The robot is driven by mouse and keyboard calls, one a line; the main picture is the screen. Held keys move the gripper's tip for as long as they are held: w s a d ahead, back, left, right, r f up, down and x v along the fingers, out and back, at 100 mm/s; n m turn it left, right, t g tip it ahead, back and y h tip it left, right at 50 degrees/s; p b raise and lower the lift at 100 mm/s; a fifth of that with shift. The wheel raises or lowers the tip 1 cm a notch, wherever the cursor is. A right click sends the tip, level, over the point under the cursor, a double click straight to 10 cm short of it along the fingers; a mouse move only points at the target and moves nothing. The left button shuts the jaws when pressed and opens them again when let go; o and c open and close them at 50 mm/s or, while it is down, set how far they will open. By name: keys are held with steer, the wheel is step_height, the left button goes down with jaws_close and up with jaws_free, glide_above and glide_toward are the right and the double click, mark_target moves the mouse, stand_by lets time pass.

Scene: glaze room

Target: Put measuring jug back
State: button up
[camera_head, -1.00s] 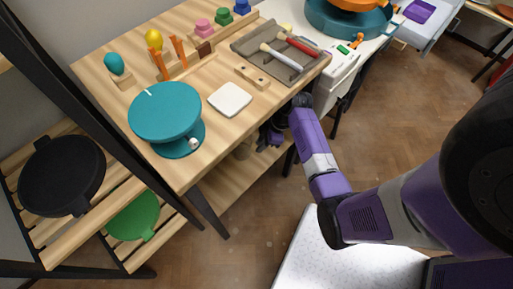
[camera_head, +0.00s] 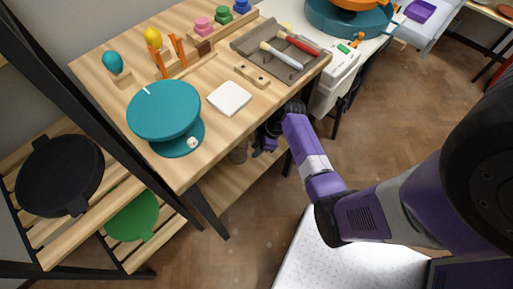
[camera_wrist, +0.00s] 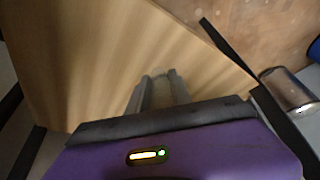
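My gripper (camera_wrist: 160,80) points at a pale wooden surface (camera_wrist: 90,60) in the wrist view. Its two grey fingers stand close together with a narrow gap. A small pale patch shows at the tips, and I cannot tell whether it is something held. In the head view my gripper is mostly hidden at the table's right front corner, below the top. A small greyish vessel (camera_head: 238,153) shows under the table top beside my gripper. I cannot tell whether it is the measuring jug.
The wooden table (camera_head: 108,91) carries a teal turntable (camera_head: 163,108), a white tile (camera_head: 229,98) and a grey tool tray (camera_head: 258,39). A dark rack with a black disc (camera_head: 60,173) and green disc (camera_head: 132,215) stands left. The lower shelf (camera_head: 228,187) has bare room.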

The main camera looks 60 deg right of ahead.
steer(key=shift+o, duration=1.1)
steer(key=shift+r, duration=0.1)
